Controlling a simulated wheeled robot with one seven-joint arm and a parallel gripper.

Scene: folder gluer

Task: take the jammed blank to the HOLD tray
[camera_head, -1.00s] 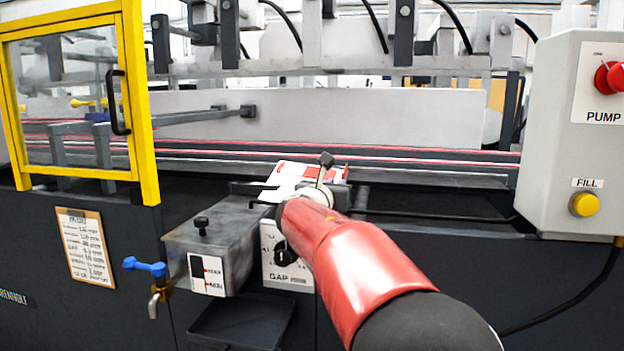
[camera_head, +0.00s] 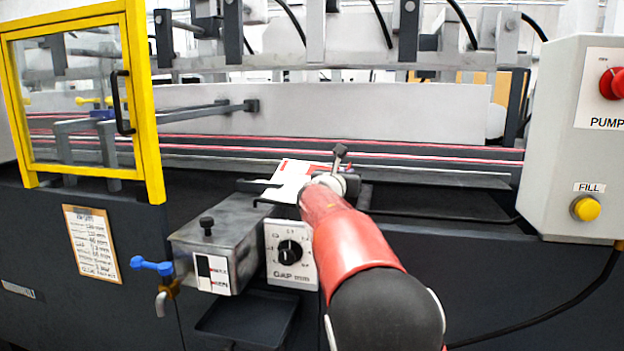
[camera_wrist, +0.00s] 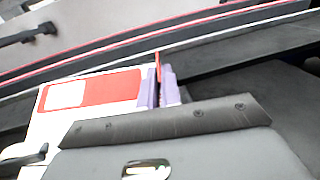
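The jammed blank (camera_head: 291,180), white card with red print, lies at the machine's near edge, just behind the grey metal box, in the head view. In the wrist view the blank (camera_wrist: 122,88) shows a red panel with a white patch, and a thin red edge stands up between the fingers. My gripper (camera_wrist: 160,88) has its two purple pads close together on either side of that edge, seemingly pinching it. In the head view my red wrist hides the fingertips. No tray marked HOLD shows in either view.
A grey metal box (camera_head: 212,246) with a blue-handled tap and a GAP dial (camera_head: 290,252) stand close by my wrist. Dark rails (camera_head: 430,203) run right of the blank. A yellow-framed guard (camera_head: 147,110) is at left, the PUMP box (camera_head: 565,150) at right.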

